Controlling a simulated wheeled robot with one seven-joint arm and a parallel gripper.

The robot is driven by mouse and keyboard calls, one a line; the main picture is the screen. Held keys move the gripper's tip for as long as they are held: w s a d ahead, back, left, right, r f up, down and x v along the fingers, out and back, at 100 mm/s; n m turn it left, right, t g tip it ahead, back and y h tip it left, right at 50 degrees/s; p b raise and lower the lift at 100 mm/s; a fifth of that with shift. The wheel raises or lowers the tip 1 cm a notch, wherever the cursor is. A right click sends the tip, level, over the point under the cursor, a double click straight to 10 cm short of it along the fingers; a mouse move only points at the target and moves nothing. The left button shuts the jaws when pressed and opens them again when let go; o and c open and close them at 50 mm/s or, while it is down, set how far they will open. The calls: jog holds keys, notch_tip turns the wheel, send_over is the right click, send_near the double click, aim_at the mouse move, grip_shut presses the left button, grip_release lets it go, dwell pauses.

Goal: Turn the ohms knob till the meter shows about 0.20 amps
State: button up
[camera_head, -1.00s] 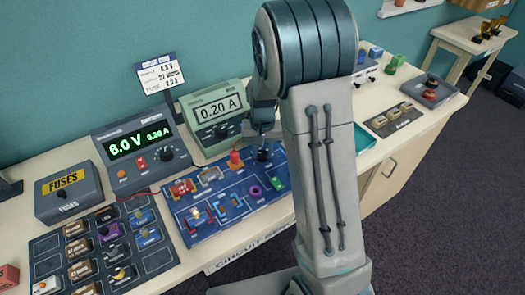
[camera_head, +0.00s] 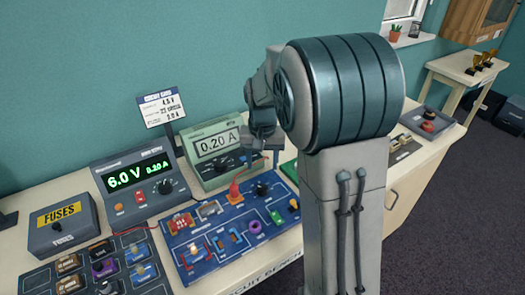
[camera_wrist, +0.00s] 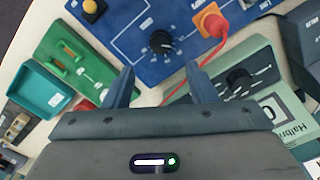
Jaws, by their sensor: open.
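The meter (camera_head: 216,146) is a pale green box at the back of the bench, and its display reads 0.20 A. The ohms knob (camera_head: 262,189) is a black dial on the blue circuit board (camera_head: 205,258). The knob also shows in the wrist view (camera_wrist: 160,43), upper middle, with white scale marks around it. My gripper (camera_wrist: 160,76) is open and empty; its fingers point toward the knob, apart from it. In the head view my gripper (camera_head: 265,140) is above the board, beside the meter, partly hidden by my arm.
The power supply (camera_head: 137,183) left of the meter reads 6.0 V and 0.20 A. A red lead with an orange plug (camera_wrist: 211,22) stands right by the knob. A fuse box (camera_head: 62,225) is at far left. A green board (camera_wrist: 75,62) and a teal tray (camera_wrist: 40,88) lie beside the circuit board.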

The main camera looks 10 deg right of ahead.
jog(key=shift+r, duration=2.2)
jog(key=s+r+n+t, duration=0.1)
jog(key=s+n+t, duration=0.2)
jog(key=s, duration=1.8)
jog(key=shift+s, duration=0.2)
jog(key=shift+r, duration=0.1)
